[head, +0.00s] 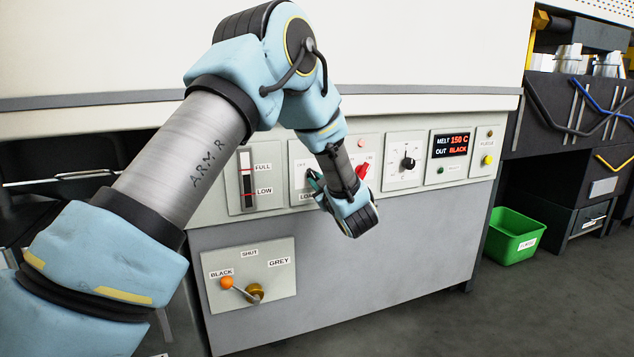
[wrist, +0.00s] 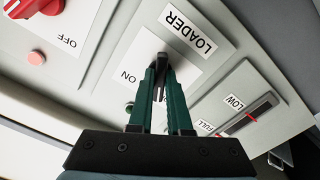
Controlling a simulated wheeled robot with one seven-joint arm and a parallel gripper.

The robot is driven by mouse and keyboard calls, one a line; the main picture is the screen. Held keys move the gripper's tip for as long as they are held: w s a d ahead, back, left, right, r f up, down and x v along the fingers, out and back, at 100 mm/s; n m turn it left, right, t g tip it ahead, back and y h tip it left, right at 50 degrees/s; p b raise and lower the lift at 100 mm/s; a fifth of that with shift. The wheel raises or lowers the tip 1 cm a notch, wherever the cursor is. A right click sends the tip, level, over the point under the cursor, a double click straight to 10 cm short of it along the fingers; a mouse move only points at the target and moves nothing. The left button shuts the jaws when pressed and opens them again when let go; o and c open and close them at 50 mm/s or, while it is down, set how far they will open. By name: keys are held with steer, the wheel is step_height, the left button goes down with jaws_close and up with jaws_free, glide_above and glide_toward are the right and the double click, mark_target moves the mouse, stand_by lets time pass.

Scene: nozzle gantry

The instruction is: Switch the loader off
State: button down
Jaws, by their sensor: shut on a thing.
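The loader switch (wrist: 162,60) is a dark knob on a white plate with a LOADER label (wrist: 190,28) and an ON mark. My gripper (wrist: 162,72) has its two green fingers shut on this knob, one on each side. In the head view my gripper (head: 316,184) is at the loader plate (head: 298,157), and its fingers and wrist cover most of the switch. The fingers hide much of the knob, so I cannot tell which mark it points to. A green lamp (wrist: 129,107) shows partly beside the fingers.
A red switch (head: 362,171) sits close to the right of my wrist, and a FULL/LOW gauge (head: 247,180) is to the left. A black dial (head: 408,163) and display (head: 451,144) are further right. A lever (head: 240,290) is below. A green bin (head: 513,236) stands right.

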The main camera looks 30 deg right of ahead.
steer(key=c, duration=0.9)
jaws_free()
steer(key=shift+o, duration=0.2)
steer(key=shift+s, duration=0.1)
steer(key=s+a, duration=0.1)
steer(key=s, duration=0.9)
steer(key=shift+s+a+p, duration=0.2)
steer(key=shift+s+p, duration=0.05)
steer(key=shift+p, duration=0.15)
